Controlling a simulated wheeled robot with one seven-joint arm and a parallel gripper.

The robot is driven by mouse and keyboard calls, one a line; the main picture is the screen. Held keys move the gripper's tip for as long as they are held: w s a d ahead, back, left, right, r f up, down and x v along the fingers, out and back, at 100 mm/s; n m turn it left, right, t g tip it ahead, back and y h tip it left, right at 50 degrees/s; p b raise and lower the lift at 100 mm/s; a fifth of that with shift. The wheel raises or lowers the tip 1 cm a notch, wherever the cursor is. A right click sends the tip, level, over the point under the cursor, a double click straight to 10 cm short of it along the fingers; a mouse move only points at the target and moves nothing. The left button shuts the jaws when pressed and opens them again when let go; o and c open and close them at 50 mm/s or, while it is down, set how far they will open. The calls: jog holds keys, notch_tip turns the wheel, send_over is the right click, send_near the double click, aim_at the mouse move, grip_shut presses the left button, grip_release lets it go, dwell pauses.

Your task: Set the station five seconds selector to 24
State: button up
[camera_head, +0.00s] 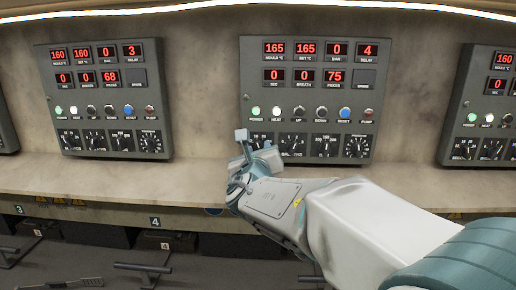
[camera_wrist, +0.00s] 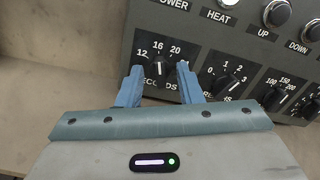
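The middle panel (camera_head: 308,92) stands in front of me, its lower left dial behind my gripper. In the wrist view the dial marked SECONDS has a black knob (camera_wrist: 166,68) with a light pointer line. The numbers 12, 16 and 20 show above it; the mark 24 is not visible, and the exact pointer reading is hard to tell. My gripper (camera_wrist: 160,80) has its two blue fingers apart, one on each side of the knob. The right finger overlaps the knob's edge in view; contact is unclear. It also shows in the head view (camera_head: 254,141).
A second dial (camera_wrist: 230,80) sits close right of the right finger, and a third dial (camera_wrist: 276,97) beyond it. Buttons run above them. Similar panels stand left (camera_head: 104,98) and right (camera_head: 482,105). The ledge (camera_head: 100,178) below the panels is clear.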

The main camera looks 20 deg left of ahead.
jog(key=shift+w, duration=0.15)
grip_shut()
